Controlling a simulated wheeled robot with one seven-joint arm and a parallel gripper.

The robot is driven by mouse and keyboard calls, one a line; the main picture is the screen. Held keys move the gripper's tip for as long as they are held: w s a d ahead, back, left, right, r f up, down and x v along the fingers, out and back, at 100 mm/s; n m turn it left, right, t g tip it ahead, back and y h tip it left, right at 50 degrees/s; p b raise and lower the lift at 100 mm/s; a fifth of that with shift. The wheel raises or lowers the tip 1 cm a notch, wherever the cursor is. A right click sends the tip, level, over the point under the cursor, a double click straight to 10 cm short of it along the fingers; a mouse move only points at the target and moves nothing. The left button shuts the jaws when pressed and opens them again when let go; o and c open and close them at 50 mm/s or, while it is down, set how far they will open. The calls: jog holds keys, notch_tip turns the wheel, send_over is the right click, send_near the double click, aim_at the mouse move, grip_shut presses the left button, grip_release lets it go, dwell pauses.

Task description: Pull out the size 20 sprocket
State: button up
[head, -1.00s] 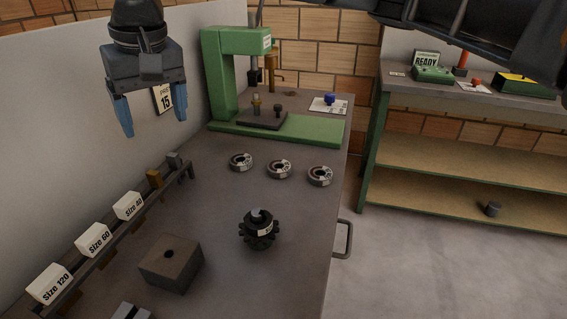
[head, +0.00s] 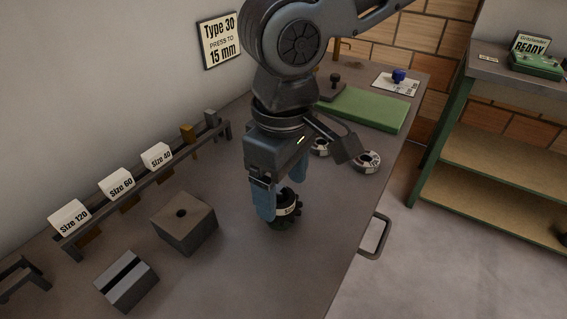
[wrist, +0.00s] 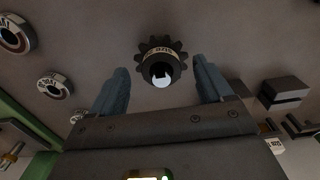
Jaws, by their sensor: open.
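The dark toothed sprocket (head: 288,207) sits on the workbench with a pale label band around its hub; the label is too small to read surely. It also shows in the wrist view (wrist: 161,62), just beyond the fingertips and roughly centred between them. My gripper (head: 283,200) points down over the sprocket, with its blue fingers open and partly hiding it in the head view. In the wrist view the two fingers (wrist: 160,75) stand apart on either side of the sprocket, and no contact shows.
Labelled rings (head: 367,161) lie behind the gripper near the green press base (head: 360,108). A brown block with a hole (head: 185,223) and a slotted grey block (head: 126,281) stand to the left. A rack (head: 152,186) with size tags runs along the wall.

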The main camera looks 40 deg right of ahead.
jog(key=shift+f, duration=0.8)
jog(key=shift+c, duration=0.2)
jog(key=c, duration=1.2)
jog(key=shift+c, duration=0.2)
jog(key=shift+r, duration=0.2)
notch_tip(320, 180, up, 6)
jog(key=p, duration=0.6)
jog(key=shift+p, duration=0.35)
notch_tip(320, 180, up, 8)
jog(key=p, duration=0.6)
